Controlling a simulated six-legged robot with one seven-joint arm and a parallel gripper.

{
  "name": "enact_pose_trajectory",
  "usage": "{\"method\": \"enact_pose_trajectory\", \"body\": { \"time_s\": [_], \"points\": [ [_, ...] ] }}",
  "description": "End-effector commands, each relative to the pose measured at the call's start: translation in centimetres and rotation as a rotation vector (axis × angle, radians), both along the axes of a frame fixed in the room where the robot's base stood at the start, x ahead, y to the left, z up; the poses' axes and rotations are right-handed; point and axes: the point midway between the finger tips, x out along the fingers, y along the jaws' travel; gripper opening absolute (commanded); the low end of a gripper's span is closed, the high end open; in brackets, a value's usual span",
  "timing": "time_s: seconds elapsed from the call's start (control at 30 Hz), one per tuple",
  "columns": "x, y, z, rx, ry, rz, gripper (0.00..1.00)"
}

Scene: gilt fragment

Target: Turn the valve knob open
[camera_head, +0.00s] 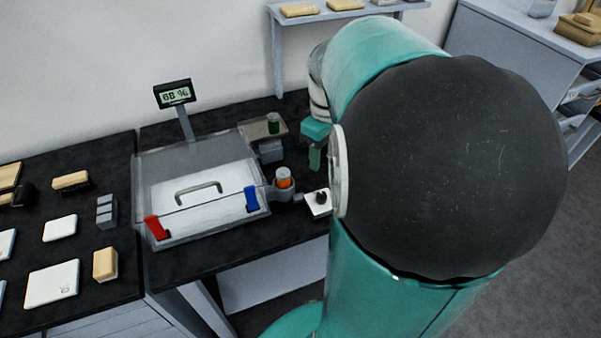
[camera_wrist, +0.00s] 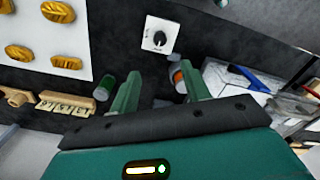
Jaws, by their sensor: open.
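A small black knob (camera_head: 320,197) sits on a white square plate on the dark bench, close to the left edge of my arm. In the wrist view the black knob (camera_wrist: 159,39) is beyond my fingertips, apart from them, with dark print on its plate. My gripper (camera_wrist: 160,70) is open with nothing between its two green fingers. In the head view my gripper (camera_head: 315,158) shows partly, behind the knob and beside my arm. An orange-and-grey capped fitting (camera_head: 283,178) stands just left of the knob; it also shows beside the right finger (camera_wrist: 179,78).
A clear-lidded box (camera_head: 180,150) with red and blue latches stands left of the fitting. A display (camera_head: 174,93) behind it reads 68 %. A green cylinder (camera_head: 273,123) stands on a small ledge. Blocks and white tiles (camera_head: 53,283) cover the left bench.

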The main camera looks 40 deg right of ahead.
Motion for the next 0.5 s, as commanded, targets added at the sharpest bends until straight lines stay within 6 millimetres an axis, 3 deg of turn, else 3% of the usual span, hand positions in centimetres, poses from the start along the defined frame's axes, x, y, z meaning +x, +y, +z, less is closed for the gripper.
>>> {"method": "enact_pose_trajectory", "body": {
  "time_s": [0.17, 0.5],
  "points": [
    [-0.5, 0.0, -1.7, 0.002, 0.002, -0.007, 0.47],
    [-0.6, 0.0, -8.3, 0.002, 0.004, -0.008, 0.47]
  ]
}}
